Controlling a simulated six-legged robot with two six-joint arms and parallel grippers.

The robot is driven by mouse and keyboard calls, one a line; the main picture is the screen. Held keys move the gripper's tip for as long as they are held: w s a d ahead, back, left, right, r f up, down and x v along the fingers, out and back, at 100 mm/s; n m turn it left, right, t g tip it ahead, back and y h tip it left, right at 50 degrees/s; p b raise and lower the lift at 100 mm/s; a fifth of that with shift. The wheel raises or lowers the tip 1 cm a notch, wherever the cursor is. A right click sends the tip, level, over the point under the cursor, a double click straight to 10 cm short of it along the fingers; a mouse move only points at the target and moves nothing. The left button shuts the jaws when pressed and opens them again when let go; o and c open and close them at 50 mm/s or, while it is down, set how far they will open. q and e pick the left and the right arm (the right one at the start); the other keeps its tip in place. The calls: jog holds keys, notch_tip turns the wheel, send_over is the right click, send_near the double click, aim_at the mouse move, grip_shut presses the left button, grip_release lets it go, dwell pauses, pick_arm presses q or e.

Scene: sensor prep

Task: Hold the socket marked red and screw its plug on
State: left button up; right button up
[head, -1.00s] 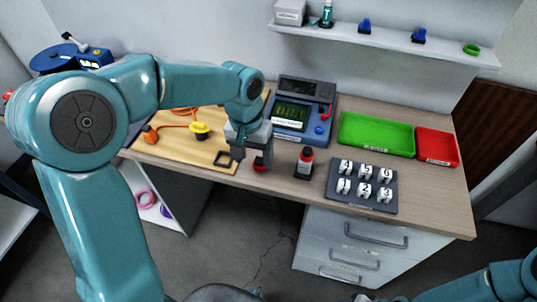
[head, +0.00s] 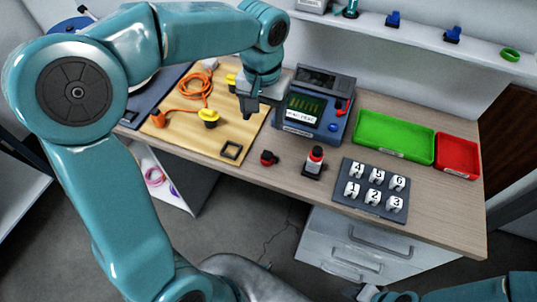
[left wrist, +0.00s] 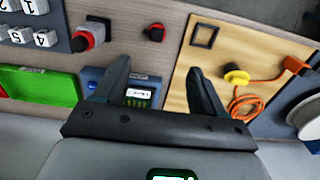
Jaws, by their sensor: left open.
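A socket (head: 313,162) with a black base, pale body and red top stands upright on the desk; it also shows in the left wrist view (left wrist: 88,36). A small red and black part (head: 268,158), which looks like its plug, lies on the desk to its left; the left wrist view shows it too (left wrist: 154,32). My left gripper (head: 264,107) is open and empty, raised behind the red part, near the instrument; its spread fingers (left wrist: 158,80) show in the wrist view. My right gripper (head: 362,293) is at the bottom edge, its jaws unclear.
A wooden board (head: 185,139) at left carries a yellow plug (head: 209,117), an orange cable (head: 190,84) and a black square frame (head: 231,150). A blue instrument (head: 322,116), a green tray (head: 362,139), a red tray (head: 440,158) and a numbered block holder (head: 345,206) surround the socket.

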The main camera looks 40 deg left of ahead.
pick_arm(q)
send_over(267, 154)
jog(key=f, duration=1.1)
jog(key=shift+s+a, duration=0.2)
jog(key=shift+s, duration=0.1)
jog(key=shift+f, duration=0.1)
jog(key=f, duration=0.5)
jog(key=shift+w+d+p, duration=0.2)
jog(key=shift+w+p, duration=0.05)
jog(key=shift+p, duration=0.05)
jog(key=c, duration=1.1)
